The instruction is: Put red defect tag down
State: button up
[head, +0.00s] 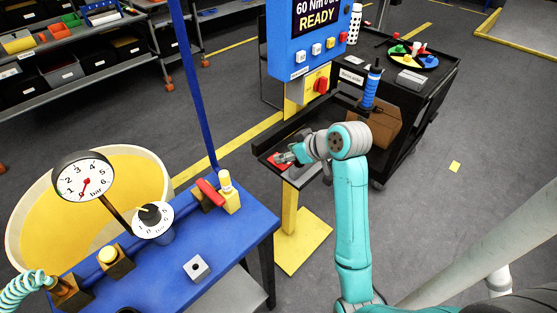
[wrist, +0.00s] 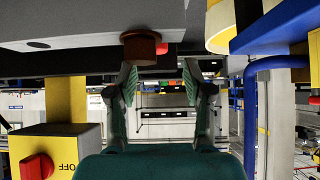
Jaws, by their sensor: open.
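A small red piece (head: 277,160), which looks like the red defect tag, lies on the dark shelf (head: 264,150) of the yellow post, beside my gripper (head: 286,157). The fingers partly cover it, so its full outline is hidden. In the wrist view my gripper (wrist: 160,76) has its two fingers spread, with nothing between the tips. A bit of red (wrist: 162,48) shows near the fingertips there, beside a reddish-brown round part (wrist: 140,48) against a grey surface; I cannot tell whether this red is the tag.
A blue panel (head: 309,42) and a yellow box with a red switch (head: 321,85) stand above the shelf. A blue bench (head: 240,238) with gauges is left.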

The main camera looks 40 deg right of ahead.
jog(key=shift+x, duration=2.85)
jog(key=shift+s+d+f, duration=0.1)
jog(key=shift+s, duration=0.05)
grip_shut()
